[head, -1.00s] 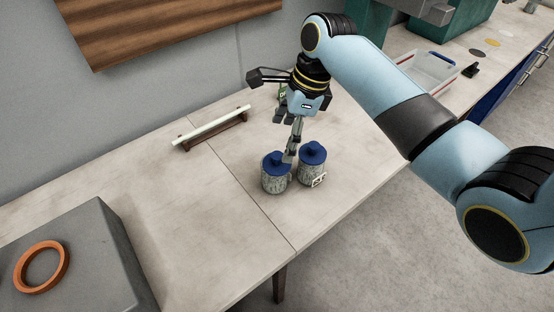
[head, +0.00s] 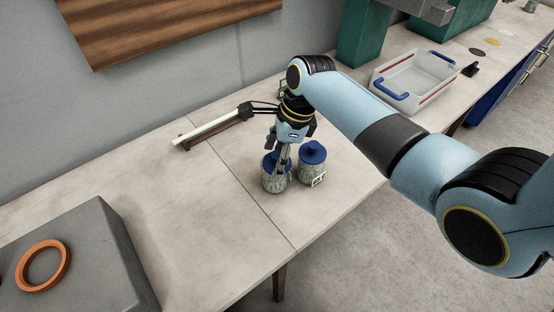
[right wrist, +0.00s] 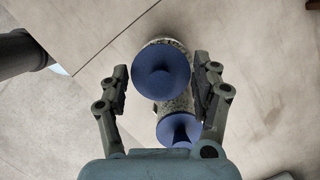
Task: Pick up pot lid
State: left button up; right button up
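Two speckled grey pots with blue knobbed lids stand side by side on the table. The left pot (head: 276,184) has its lid (head: 269,164) partly hidden by my right gripper (head: 282,158). The right pot (head: 311,176) has its lid (head: 313,153) in plain sight. In the right wrist view my right gripper (right wrist: 161,72) is open, with one finger on each side of a blue lid (right wrist: 160,70). The other blue lid (right wrist: 179,129) lies nearer the palm. Whether the fingers touch the lid is not clear. My left gripper is not in view.
A white rod on a dark stand (head: 207,129) lies behind and left of the pots. A grey block (head: 90,245) with an orange ring (head: 43,266) is at front left. A white tray with blue handles (head: 415,80) stands at back right. The table's middle left is clear.

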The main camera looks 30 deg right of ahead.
jog(key=c, duration=0.4)
jog(key=shift+c, duration=0.2)
